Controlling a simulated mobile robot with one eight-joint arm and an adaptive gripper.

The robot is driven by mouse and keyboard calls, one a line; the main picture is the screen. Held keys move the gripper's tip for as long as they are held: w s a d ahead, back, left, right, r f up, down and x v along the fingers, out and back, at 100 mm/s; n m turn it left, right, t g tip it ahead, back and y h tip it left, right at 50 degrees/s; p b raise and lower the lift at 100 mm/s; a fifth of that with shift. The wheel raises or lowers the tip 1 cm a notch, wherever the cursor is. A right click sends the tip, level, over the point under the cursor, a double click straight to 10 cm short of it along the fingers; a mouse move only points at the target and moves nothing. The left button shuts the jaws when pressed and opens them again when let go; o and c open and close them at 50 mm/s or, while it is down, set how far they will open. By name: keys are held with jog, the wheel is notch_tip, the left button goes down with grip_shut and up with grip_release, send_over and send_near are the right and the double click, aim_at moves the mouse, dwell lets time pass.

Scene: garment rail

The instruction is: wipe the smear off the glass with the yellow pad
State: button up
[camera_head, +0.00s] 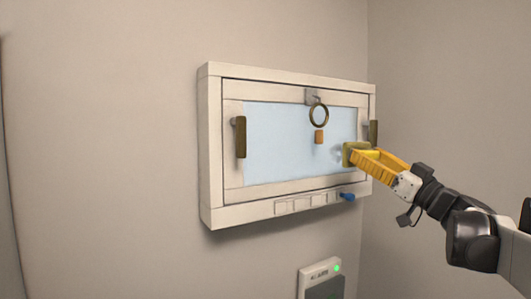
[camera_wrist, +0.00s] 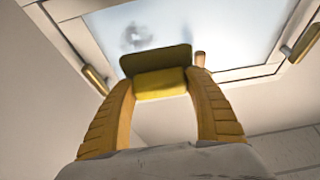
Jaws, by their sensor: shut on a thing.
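The yellow pad (camera_head: 351,148) is between the fingertips of my gripper (camera_head: 366,160), near the right side of the glass (camera_head: 275,140). In the wrist view the pad (camera_wrist: 156,61) has an olive front layer and a yellow block behind it, with my gripper (camera_wrist: 162,84) shut on the block from both sides. In the head view a faint grey patch shows just left of the pad. I cannot tell whether the pad touches the glass.
The glass sits in a cream wall frame (camera_head: 212,150) with brass handles at left (camera_head: 240,137) and right (camera_head: 373,132). A ring (camera_head: 319,115) and an orange tag (camera_head: 319,137) hang before it. A blue knob (camera_head: 348,197) is below; an alarm box (camera_head: 322,280) is lower.

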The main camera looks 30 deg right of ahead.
jog(key=shift+w+a, duration=0.15)
jog(key=shift+w, duration=1.55)
jog(key=shift+w+a, duration=0.1)
jog(key=shift+w, duration=1.6)
jog(key=shift+w+a+b, duration=0.1)
jog(key=shift+w+b, duration=0.2)
jog(key=shift+w, duration=0.7)
jog(key=shift+d, duration=2.05)
jog(key=d, duration=0.3)
jog(key=shift+w+r, duration=0.15)
jog(key=shift+w, duration=0.05)
jog(key=shift+a, duration=0.1)
